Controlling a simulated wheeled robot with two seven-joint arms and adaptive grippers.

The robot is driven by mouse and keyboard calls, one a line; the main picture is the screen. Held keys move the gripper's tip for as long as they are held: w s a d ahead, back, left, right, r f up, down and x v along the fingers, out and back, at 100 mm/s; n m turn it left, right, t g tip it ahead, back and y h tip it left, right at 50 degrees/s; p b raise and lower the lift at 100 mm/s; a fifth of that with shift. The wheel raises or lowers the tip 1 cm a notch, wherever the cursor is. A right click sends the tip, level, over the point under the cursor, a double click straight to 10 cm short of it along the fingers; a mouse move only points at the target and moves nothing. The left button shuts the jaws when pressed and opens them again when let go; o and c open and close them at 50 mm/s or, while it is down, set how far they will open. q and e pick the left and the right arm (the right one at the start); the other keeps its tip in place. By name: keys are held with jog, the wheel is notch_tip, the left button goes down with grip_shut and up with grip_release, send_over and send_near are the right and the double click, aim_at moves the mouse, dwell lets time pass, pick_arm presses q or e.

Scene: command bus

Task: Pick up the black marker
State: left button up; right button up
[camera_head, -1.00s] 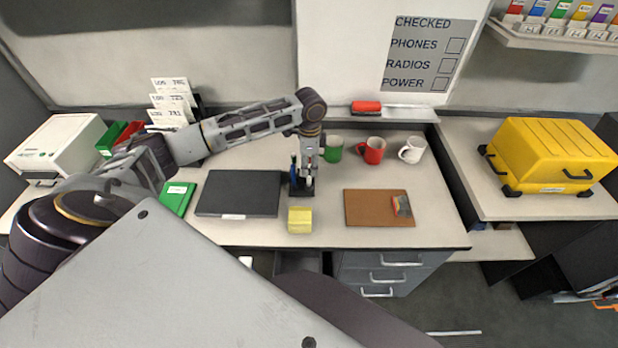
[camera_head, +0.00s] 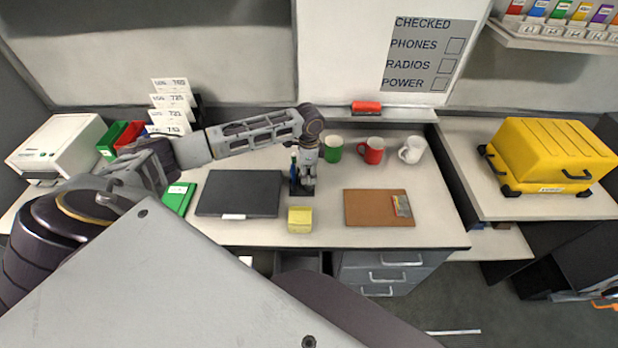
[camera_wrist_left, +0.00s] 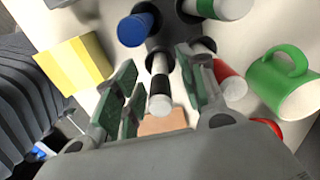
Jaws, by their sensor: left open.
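The black marker (camera_wrist_left: 160,86), white with a black band, stands in a dark pen holder (camera_wrist_left: 157,47) in the left wrist view. My left gripper (camera_wrist_left: 157,64) is open, with one green-padded finger on each side of the marker; I cannot tell whether either touches it. Beside it in the holder are a blue marker (camera_wrist_left: 135,28), a red-banded marker (camera_wrist_left: 229,80) and a green-banded marker (camera_wrist_left: 225,8). In the head view my left gripper (camera_head: 308,180) is down at the holder (camera_head: 294,189) and hides most of the markers. My right gripper is not in view.
A yellow note block (camera_head: 299,219) sits in front of the holder. Green (camera_head: 333,150), red (camera_head: 370,151) and white mugs (camera_head: 411,150) stand behind to the right. A dark folder (camera_head: 238,193) lies left, a brown board (camera_head: 370,207) right.

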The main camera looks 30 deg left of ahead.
pick_arm(q)
grip_shut()
jog(key=shift+r, duration=0.2)
jog(key=shift+r, duration=4.85)
jog(key=shift+d+f, duration=0.1)
